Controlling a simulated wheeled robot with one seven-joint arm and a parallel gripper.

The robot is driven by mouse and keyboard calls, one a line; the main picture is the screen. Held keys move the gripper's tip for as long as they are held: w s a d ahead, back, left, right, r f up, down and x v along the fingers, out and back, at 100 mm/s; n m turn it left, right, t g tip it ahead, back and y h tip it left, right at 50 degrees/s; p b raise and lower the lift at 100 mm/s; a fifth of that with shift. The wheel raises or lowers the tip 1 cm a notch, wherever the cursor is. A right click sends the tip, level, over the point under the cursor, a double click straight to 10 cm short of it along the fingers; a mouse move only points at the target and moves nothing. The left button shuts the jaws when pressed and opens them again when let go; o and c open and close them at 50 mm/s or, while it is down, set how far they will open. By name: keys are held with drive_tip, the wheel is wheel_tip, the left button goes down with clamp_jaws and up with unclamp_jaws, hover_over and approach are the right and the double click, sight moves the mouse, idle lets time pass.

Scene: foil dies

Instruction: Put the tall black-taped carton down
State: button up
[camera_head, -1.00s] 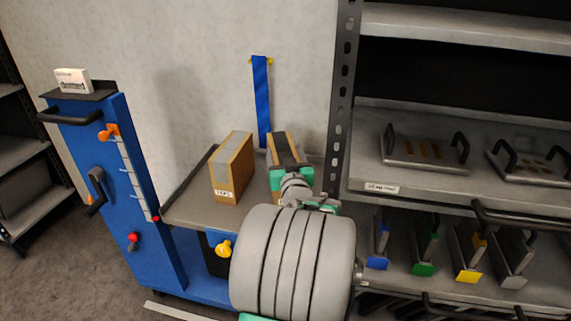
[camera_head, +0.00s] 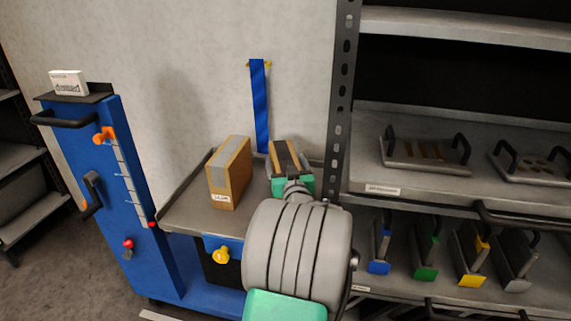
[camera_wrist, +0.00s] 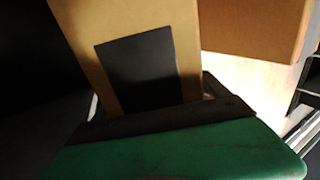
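The tall black-taped carton (camera_head: 283,153) is brown with a dark tape strip and stands upright at the right back of the grey tray top (camera_head: 187,212). My gripper (camera_head: 292,178), green and grey, is at its near side. In the wrist view, the carton (camera_wrist: 185,50) with its black patch fills the middle, and my gripper's dark fingers (camera_wrist: 150,105) lie close along both its sides, seemingly shut on it. The carton's underside is hidden, so I cannot tell whether it touches the tray.
A grey-taped carton (camera_head: 230,172) stands left of it, with a gap between. A blue strap (camera_head: 260,105) hangs on the wall behind. A shelf post (camera_head: 340,110) rises close on the right. A blue cabinet (camera_head: 105,185) stands to the left. Free tray surface lies at the left front.

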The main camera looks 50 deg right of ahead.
drive_tip(key=shift+o, duration=0.3)
drive_tip(key=shift+r, duration=0.25)
drive_tip(key=v, duration=0.7)
drive_tip(key=shift+s+a+f, duration=0.15)
drive_tip(key=shift+s+a, duration=0.05)
